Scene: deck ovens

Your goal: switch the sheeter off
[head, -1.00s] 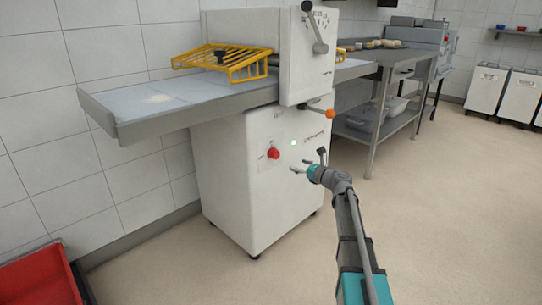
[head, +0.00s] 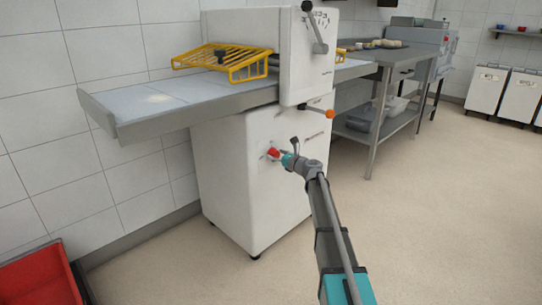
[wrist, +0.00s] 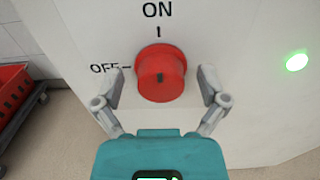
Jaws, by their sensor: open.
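The sheeter (head: 240,190) is a white floor-standing machine with a grey bed. Its red round switch knob (wrist: 160,62) is on the front panel, with ON printed above and OFF to its left. A small dark mark shows on the knob's face; it looks roughly upright, in line with the ON tick. A green lamp (wrist: 297,61) glows to the right of it. My gripper (wrist: 161,76) is open, with one finger on each side of the knob. I cannot tell whether they touch it. In the head view, the knob (head: 272,153) is partly behind my gripper.
An orange-tipped lever (head: 330,114) and the sheeter's bed (head: 170,105) jut out above my arm. A steel table (head: 385,65) stands to the right. The floor in front is clear.

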